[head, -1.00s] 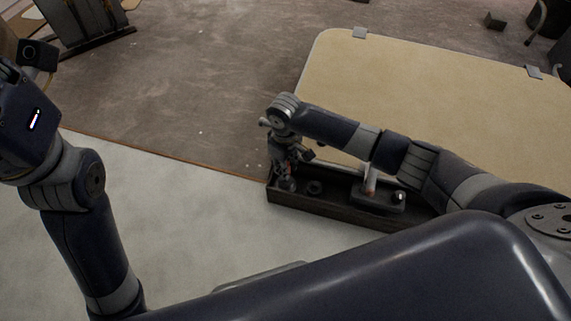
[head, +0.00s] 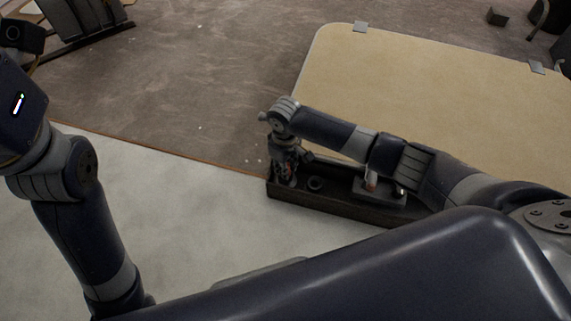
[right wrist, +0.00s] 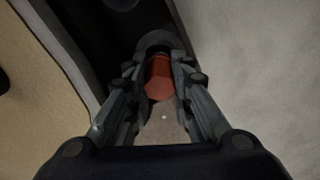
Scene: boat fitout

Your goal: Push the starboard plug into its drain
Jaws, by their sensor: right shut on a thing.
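My right gripper (right wrist: 160,95) is shut on a red plug (right wrist: 159,78), seen end-on between the fingers in the right wrist view. A grey ring (right wrist: 158,38) shows just past the plug; I cannot tell whether the plug is inside it or only above it. In the head view the right gripper (head: 284,174) points down into the left end of a long dark trough (head: 335,212), and only a speck of red shows there. My left arm is at the left edge of the head view, with its fingers out of sight.
A dark round fitting (head: 315,184) sits in the trough beside the right gripper. Farther right is a plate (head: 380,197) bearing a small white and red item, partly behind my arm. A tan panel (head: 430,95) lies beyond. Pale floor (head: 200,205) to the left is clear.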

